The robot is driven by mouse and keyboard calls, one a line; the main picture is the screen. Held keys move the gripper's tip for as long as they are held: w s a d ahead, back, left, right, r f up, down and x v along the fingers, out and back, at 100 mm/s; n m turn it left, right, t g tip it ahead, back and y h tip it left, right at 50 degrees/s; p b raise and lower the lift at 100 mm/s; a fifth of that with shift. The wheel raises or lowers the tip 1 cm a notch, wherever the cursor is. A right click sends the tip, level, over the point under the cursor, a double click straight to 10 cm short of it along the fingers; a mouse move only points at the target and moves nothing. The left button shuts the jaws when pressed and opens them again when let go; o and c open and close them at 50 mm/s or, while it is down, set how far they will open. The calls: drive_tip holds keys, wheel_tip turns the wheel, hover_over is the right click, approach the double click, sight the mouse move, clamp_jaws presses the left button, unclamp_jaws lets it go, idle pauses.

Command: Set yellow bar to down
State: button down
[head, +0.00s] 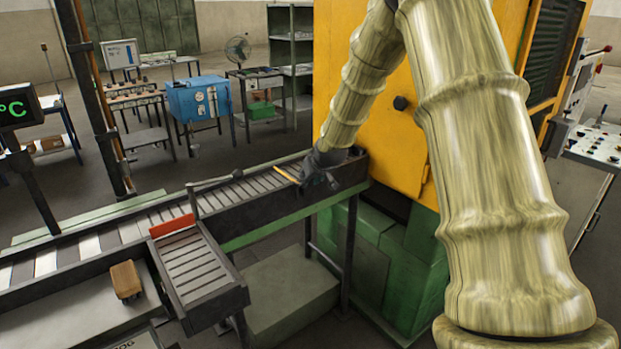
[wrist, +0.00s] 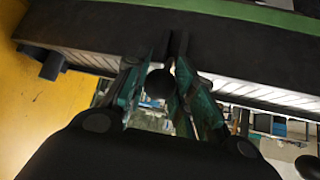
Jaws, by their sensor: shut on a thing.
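My gripper (head: 318,180) is at the far end of the roller conveyor, close to the yellow-orange machine. A thin yellow bar (head: 285,174) shows at the left side of the gripper, slanting down to the right towards it. The rest of the bar is hidden by the gripper. In the wrist view my gripper (wrist: 173,45) has its fingertips close together against the dark conveyor side. What lies between the tips is too dark to make out. A black round knob (wrist: 158,84) shows between the fingers, below the tips.
The roller conveyor (head: 262,205) has dark side rails. A brown block (head: 125,280) lies at lower left. The machine (head: 370,105) stands close to the right of my gripper.

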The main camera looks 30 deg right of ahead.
drive_tip(key=c, duration=1.3)
unclamp_jaws()
drive_tip(key=shift+w+d+r, duration=0.1)
drive_tip(key=shift+w+r, duration=0.05)
drive_tip(key=shift+r, duration=0.05)
drive_tip(key=shift+o, duration=0.8)
drive_tip(key=shift+f, duration=0.15)
drive_tip(key=v, duration=1.2)
